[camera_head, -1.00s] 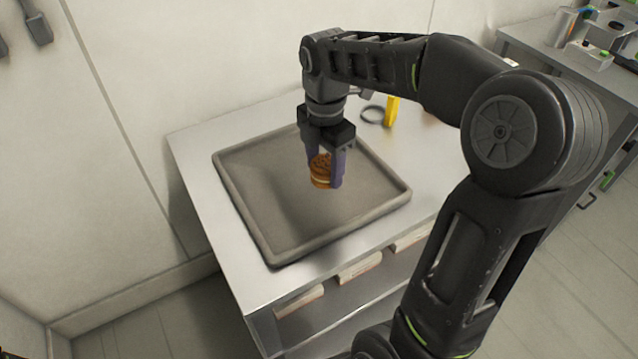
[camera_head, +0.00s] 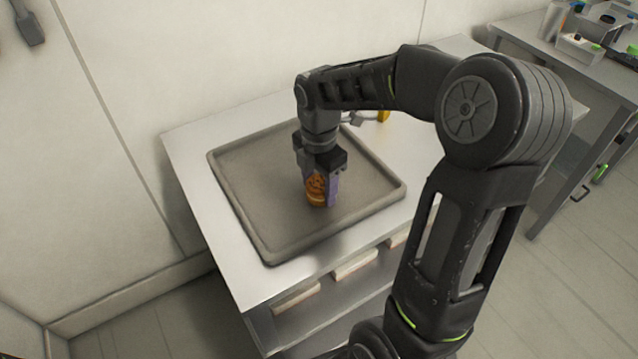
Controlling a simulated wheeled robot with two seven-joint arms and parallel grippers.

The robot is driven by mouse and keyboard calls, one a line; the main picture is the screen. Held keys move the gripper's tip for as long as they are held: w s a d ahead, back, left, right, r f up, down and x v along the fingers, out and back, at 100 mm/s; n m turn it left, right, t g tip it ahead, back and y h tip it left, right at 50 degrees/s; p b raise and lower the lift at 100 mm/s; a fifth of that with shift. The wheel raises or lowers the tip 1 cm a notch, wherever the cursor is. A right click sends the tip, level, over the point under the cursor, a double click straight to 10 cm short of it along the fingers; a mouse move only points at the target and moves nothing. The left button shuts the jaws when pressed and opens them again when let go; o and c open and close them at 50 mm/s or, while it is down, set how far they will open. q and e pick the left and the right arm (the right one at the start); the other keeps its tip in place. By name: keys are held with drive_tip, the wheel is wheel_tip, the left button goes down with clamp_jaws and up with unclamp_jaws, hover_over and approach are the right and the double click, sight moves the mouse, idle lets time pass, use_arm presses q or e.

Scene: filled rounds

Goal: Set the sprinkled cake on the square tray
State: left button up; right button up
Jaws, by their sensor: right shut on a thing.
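The sprinkled cake (camera_head: 316,189) is a small round orange-brown cake with layers. My right gripper (camera_head: 322,192) is shut on it, with a finger on either side. The cake is low over the middle of the square tray (camera_head: 247,232), a grey tray with a raised rim. I cannot tell whether its underside touches the tray. The fingers hide part of the cake. My left gripper is not in view.
The tray lies on a metal table (camera_head: 188,143) with a shelf below that holds several pale boxes (camera_head: 355,265). A yellow object (camera_head: 383,116) stands behind my right arm. Another bench (camera_head: 540,45) with containers is at the upper right.

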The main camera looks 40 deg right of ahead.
sight(319, 183)
drive_tip(key=o, duration=0.4)
drive_tip(key=shift+f, duration=0.15)
drive_tip(key=o, duration=0.5)
drive_tip(key=shift+c, duration=0.2)
wheel_tip(319, 183, up, 12)
drive_tip(key=shift+r, duration=0.25)
idle(0.6)
